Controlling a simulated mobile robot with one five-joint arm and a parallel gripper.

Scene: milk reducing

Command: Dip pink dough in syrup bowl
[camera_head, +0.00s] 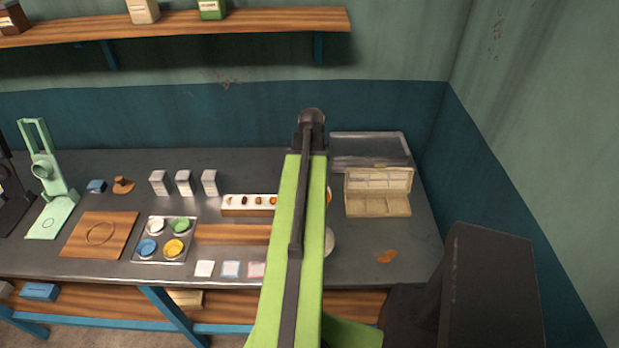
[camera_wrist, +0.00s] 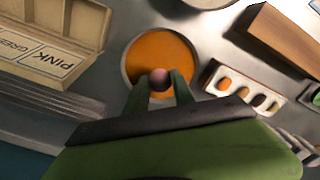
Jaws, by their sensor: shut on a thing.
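In the wrist view my gripper (camera_wrist: 160,84) is shut on a small round pink dough ball (camera_wrist: 160,76) between its two green fingertips. Behind the ball lies the round syrup bowl, filled with orange syrup (camera_wrist: 155,52). The ball overlaps the lower part of the syrup in this view; I cannot tell whether it touches the syrup or hangs above it. In the head view my green arm hides the gripper, the dough and most of the bowl; only a sliver of orange (camera_head: 328,196) shows at the arm's right edge.
A pale tray with several small balls (camera_wrist: 245,94) lies right of the bowl. An open box labelled PINK and GREEN (camera_wrist: 48,52) stands to its left. In the head view, a four-cup paint tray (camera_head: 165,240) is left, and an orange patch (camera_head: 386,256) lies on the right of the counter.

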